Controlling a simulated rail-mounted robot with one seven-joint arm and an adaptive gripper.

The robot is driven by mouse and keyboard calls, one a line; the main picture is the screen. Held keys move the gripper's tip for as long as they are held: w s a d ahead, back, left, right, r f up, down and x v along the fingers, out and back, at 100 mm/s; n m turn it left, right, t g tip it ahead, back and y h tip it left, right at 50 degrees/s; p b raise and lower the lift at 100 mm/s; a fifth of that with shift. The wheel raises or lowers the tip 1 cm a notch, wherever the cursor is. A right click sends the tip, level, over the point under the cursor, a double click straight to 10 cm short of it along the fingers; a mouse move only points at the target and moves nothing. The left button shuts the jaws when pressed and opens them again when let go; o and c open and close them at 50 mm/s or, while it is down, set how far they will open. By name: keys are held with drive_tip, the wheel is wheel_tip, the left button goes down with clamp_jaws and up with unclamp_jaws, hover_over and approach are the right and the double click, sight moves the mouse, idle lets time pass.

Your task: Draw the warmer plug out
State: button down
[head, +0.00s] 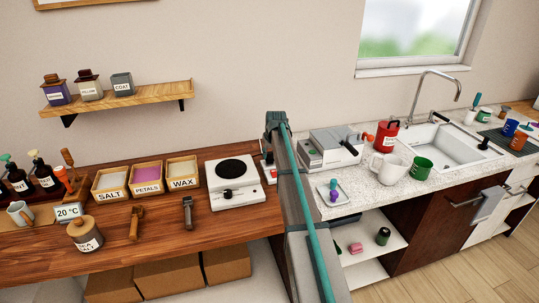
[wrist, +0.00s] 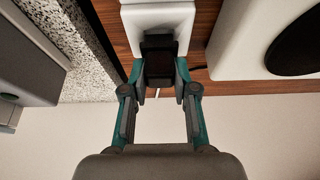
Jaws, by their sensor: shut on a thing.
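In the wrist view, my gripper (wrist: 159,76) is shut on the black plug (wrist: 158,58), with one teal finger on each side. The plug sits against a white socket block (wrist: 158,18). I cannot tell how deep it is seated. The white warmer (wrist: 235,42) with its black round plate is at the right of that view. In the head view, the warmer (head: 228,197) stands on the wooden counter, left of my arm. The socket block (head: 269,173) shows partly beside my arm, with a red spot. My arm hides the gripper and plug there.
A dark cable (wrist: 197,68) runs near the plug toward the warmer. A white-and-grey appliance (head: 330,150) stands close on the right of my arm on the speckled counter. Labelled wax (head: 183,172), petals and salt boxes stand left of the warmer.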

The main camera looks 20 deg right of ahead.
sight(270, 153)
drive_tip(key=shift+r+p, duration=0.75)
drive_tip(key=shift+r, duration=1.25)
